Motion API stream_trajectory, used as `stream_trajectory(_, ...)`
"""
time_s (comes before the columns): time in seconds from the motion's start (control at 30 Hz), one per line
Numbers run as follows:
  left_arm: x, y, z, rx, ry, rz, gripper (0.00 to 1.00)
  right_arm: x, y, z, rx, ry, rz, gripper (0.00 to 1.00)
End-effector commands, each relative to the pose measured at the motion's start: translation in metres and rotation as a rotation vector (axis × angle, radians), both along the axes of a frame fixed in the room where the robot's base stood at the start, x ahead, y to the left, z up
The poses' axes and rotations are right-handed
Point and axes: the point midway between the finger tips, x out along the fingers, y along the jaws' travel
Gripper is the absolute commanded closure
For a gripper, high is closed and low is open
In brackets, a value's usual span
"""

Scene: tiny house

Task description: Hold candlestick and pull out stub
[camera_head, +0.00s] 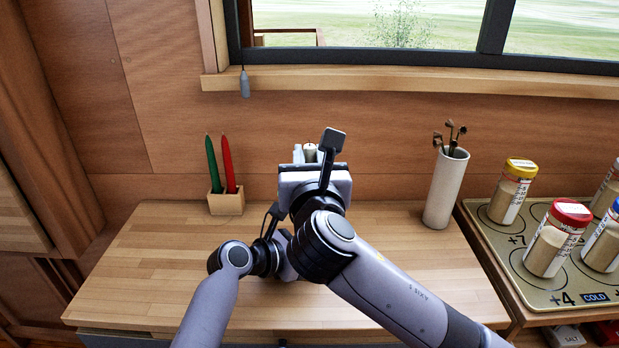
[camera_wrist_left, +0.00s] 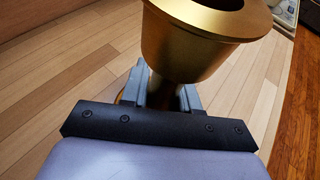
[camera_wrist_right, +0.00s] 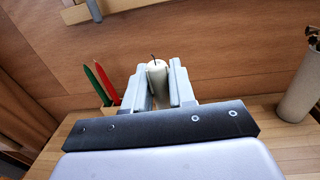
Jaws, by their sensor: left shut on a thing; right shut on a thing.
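A brass candlestick (camera_wrist_left: 195,45) fills the top of the left wrist view, with a wide rim and a cup whose visible inside looks dark. My left gripper (camera_wrist_left: 162,95) is shut on its narrow stem below the cup. In the head view the candlestick and left fingers are hidden behind my right arm. A short whitish candle stub (camera_wrist_right: 158,79) with a dark wick stands between the fingers of my right gripper (camera_wrist_right: 160,88), which is shut on it. The stub's top also shows in the head view (camera_head: 310,150), above the right wrist.
A small wooden block (camera_head: 227,203) holds a green candle (camera_head: 211,163) and a red candle (camera_head: 227,165) at the back left. A white cylinder (camera_head: 446,187) with brown sticks stands right. Jars (camera_head: 513,190) stand on a mat beyond it. The table's left part (camera_head: 150,265) is clear.

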Motion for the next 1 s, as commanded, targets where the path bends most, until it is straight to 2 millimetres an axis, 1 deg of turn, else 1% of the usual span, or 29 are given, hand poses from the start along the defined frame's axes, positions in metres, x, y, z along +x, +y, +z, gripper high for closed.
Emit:
stream_trajectory(0.1,0.000,0.000,0.000,0.000,0.000,0.000,1.00,0.000,0.000,0.003,0.000,0.001,0.000,1.00)
stream_trajectory(0.27,0.000,0.000,0.000,0.000,0.000,0.000,1.00,0.000,0.000,0.003,0.000,0.001,0.000,1.00)
stream_trajectory(0.3,0.000,0.000,0.000,0.000,0.000,0.000,0.64,0.000,0.000,0.003,0.000,0.001,0.000,1.00)
stream_trajectory(0.37,0.000,0.000,0.000,0.000,0.000,0.000,0.44,0.000,0.000,0.003,0.000,0.001,0.000,1.00)
stream_trajectory(0.4,0.000,0.000,0.000,0.000,0.000,0.000,0.41,0.000,0.000,0.003,0.000,0.001,0.000,1.00)
stream_trajectory(0.77,-0.001,0.002,0.001,-0.001,-0.001,0.000,0.41,0.000,0.000,0.003,0.000,0.001,0.000,1.00)
stream_trajectory(0.87,-0.005,0.008,0.004,-0.001,-0.002,0.002,0.41,0.000,0.000,0.003,0.000,0.001,0.000,1.00)
stream_trajectory(1.0,-0.014,0.021,0.010,0.000,-0.002,0.001,0.41,0.000,0.000,0.003,0.000,0.001,0.000,1.00)
